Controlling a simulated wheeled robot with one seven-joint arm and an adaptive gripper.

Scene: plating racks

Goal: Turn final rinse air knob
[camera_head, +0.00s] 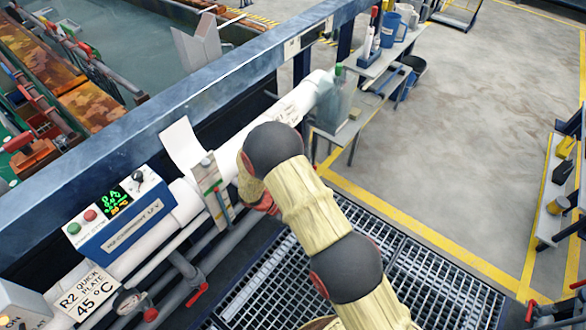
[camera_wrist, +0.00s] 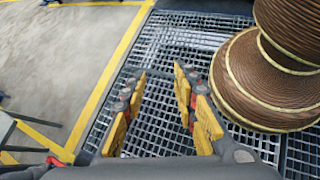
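A blue control box (camera_head: 125,222) with a white top is mounted on the rail at the left in the head view. It carries a small black knob (camera_head: 138,177), a green-lit display (camera_head: 113,202), and a red and a green button. The label is too blurred to read, so I cannot tell whether this is the final rinse air knob. My gripper (camera_wrist: 158,105) shows in the wrist view with its yellow fingers apart and nothing between them, above floor grating. In the head view my arm hides it, to the right of the box.
A white pipe (camera_head: 235,150) runs along the rail. Red-handled valves (camera_head: 197,294) and a gauge (camera_head: 128,302) are below the box. A small bench (camera_head: 385,60) with bottles stands at the back. Metal grating (camera_head: 250,275) covers the floor beside the rail.

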